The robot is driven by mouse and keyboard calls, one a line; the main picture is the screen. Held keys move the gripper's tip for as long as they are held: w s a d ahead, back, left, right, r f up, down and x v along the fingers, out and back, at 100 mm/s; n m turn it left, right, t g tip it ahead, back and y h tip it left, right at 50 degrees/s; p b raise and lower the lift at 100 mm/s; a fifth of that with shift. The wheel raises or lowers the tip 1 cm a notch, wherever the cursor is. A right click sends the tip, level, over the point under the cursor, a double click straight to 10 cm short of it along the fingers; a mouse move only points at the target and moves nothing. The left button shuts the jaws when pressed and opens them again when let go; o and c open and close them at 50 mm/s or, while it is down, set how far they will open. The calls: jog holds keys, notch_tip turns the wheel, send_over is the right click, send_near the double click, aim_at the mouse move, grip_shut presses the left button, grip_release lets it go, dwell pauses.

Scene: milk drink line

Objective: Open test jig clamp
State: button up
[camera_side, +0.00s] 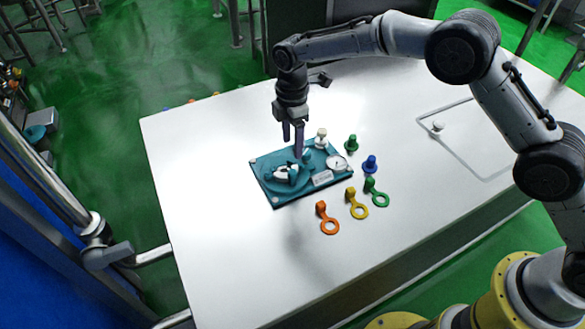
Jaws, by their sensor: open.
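The test jig is a flat teal plate (270,197) in the middle of the white table. On its left part sits a round teal fixture with a white and dark clamp piece (286,173) on it. A white dial gauge (337,163) and a white-topped post (321,135) stand on its right part. My gripper (293,149) points down over the plate's back edge, just above and behind the clamp piece, with its two fingers apart. Nothing shows between the fingers. I cannot tell whether a finger touches the jig, or how the clamp stands.
Orange (328,220), yellow (357,206) and green (377,194) ring-ended tags lie in front of the jig. A green knob (352,143) and a blue knob (370,164) stand to its right.

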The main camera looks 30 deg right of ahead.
aim_at(292, 172)
notch_tip(292, 172, down, 10)
jog(key=shift+f, duration=0.25)
jog(key=shift+c, duration=0.3)
grip_shut()
dwell(1.3)
